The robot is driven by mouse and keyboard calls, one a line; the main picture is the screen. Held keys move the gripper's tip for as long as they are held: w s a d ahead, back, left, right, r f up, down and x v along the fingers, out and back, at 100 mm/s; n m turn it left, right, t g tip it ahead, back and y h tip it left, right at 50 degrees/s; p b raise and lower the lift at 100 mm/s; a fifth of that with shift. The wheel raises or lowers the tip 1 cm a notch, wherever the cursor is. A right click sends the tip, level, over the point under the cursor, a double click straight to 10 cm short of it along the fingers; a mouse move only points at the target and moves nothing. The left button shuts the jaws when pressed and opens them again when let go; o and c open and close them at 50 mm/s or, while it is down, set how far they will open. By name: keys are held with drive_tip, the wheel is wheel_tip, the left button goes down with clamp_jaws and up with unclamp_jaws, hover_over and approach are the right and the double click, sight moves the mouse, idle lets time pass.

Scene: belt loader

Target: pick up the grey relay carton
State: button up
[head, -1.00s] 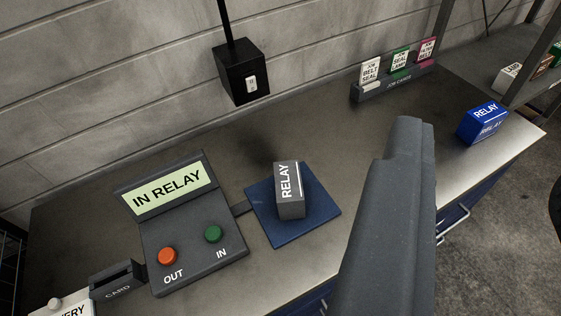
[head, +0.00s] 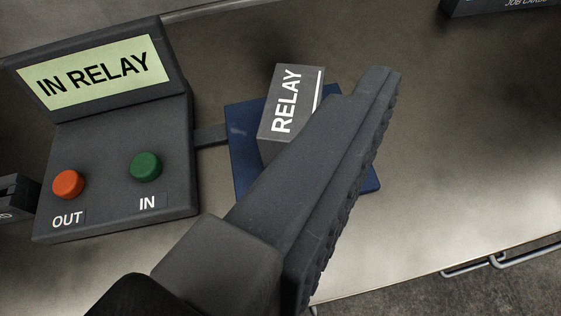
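The grey relay carton (head: 287,95) stands on a dark blue mat (head: 243,165) on the metal bench. White "RELAY" lettering and a white stripe show on its top. My gripper (head: 370,90) reaches up from the bottom of the view, its dark grey tip just right of the carton in the picture. It hides the carton's lower right part and much of the mat. A ridged edge shows along its right side. I see no second finger clearly, and whether it touches the carton cannot be told.
A console (head: 120,130) reading "IN RELAY", with an orange OUT button (head: 68,184) and a green IN button (head: 146,166), stands left of the mat and is linked to it. Bare bench lies to the right. A job-card holder (head: 500,8) is at the top right.

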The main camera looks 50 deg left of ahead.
sight(291, 107)
drive_tip(key=s+a+f+n+g+y, duration=0.2)
drive_tip(key=a+f+n+y, duration=0.15)
drive_tip(key=a+f, duration=0.8)
drive_tip(key=shift+m+y, duration=0.35)
drive_tip(key=shift+m, duration=0.1)
drive_tip(key=w+f, duration=0.1)
drive_tip(key=w, duration=0.1)
drive_tip(key=w+a+f+b, duration=0.1)
drive_tip(key=w+f, duration=0.1)
drive_tip(key=w+a+f, duration=0.1)
drive_tip(key=w, duration=0.1)
drive_tip(key=shift+w+f+b, duration=0.2)
drive_tip(key=shift+w+b, duration=0.1)
drive_tip(key=shift+b, duration=0.05)
drive_tip(key=shift+b+x, duration=0.75)
drive_tip(key=shift+x, duration=2.2)
drive_tip(key=shift+w+r, duration=0.1)
drive_tip(key=shift+r, duration=0.1)
drive_tip(key=shift+c, duration=0.3)
drive_tip(key=c, duration=1.2)
